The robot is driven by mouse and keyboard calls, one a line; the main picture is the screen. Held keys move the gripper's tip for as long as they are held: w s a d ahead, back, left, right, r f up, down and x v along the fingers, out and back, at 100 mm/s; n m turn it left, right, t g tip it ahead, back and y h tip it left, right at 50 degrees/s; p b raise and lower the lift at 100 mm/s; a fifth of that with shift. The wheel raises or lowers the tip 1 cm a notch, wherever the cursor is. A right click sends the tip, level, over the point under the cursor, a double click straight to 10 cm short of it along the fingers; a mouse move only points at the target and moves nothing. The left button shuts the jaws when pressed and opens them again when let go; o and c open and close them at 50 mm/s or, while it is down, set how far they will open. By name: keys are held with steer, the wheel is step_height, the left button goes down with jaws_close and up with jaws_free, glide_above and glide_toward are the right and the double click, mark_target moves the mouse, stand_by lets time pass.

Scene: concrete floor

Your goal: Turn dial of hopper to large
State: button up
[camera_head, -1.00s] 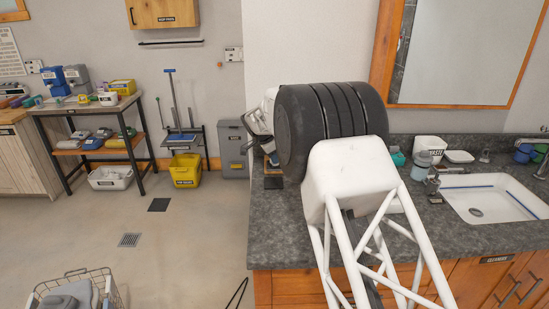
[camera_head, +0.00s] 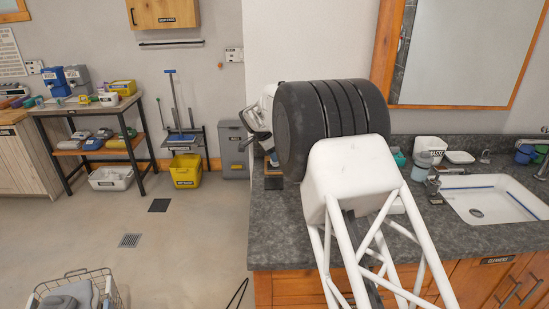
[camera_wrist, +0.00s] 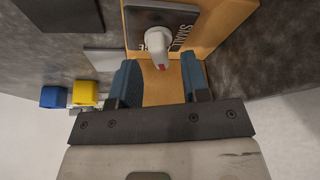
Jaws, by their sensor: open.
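The dial (camera_wrist: 157,42) is a white knob with a red mark in the wrist view. It sits on a dark plate (camera_wrist: 150,18) marked "SMALL", with other lettering partly covered by the knob. The plate is fixed to a wooden body (camera_wrist: 226,22), which I take for the hopper. The knob's red mark points down towards my gripper (camera_wrist: 160,80). My gripper is open, its two blue-grey fingers apart and just short of the knob, with nothing between them. In the head view my arm hides most of the hopper and the dial.
A grey stone counter (camera_head: 285,245) carries a sink (camera_head: 490,207) and bottles at right. A mirror (camera_head: 455,50) hangs behind. At left stand a workbench (camera_head: 95,105), a yellow bin (camera_head: 186,172) and a grey bin (camera_head: 233,150). A wire basket (camera_head: 75,292) is low at left.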

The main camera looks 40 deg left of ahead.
steer(key=shift+v, duration=2.9)
steer(key=shift+w+d+r, duration=0.1)
steer(key=shift+r, duration=0.05)
